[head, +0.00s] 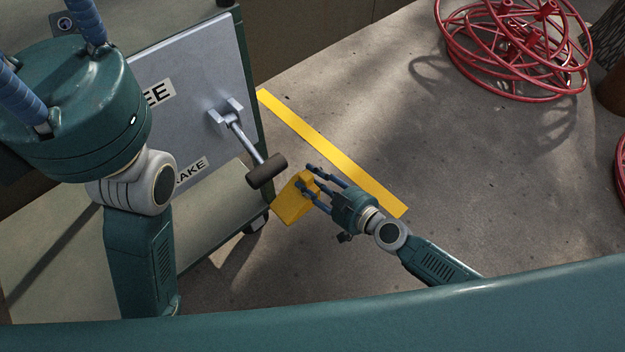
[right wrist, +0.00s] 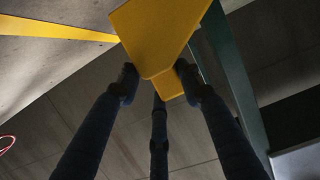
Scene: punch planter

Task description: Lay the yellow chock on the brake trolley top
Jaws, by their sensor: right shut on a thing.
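The yellow chock (head: 293,201) is a wedge-like block in the middle of the head view. My right gripper (head: 314,186) has its blue fingers shut on it. The right wrist view shows the chock (right wrist: 155,35) between the dark fingers (right wrist: 157,85). The brake trolley is at left, with a grey plate (head: 190,75), partly hidden lettering, and a pale green surface (head: 225,208). In the head view the chock appears just right of that surface; its height is unclear. My left gripper (head: 75,105) is large at upper left, fingertips out of frame.
A lever with a dark grip (head: 266,171) sticks out from the plate, close to the chock in the picture. A yellow floor stripe (head: 330,150) runs behind my right gripper. Red wire reels (head: 515,45) lie at upper right. Concrete floor (head: 500,180) between is clear.

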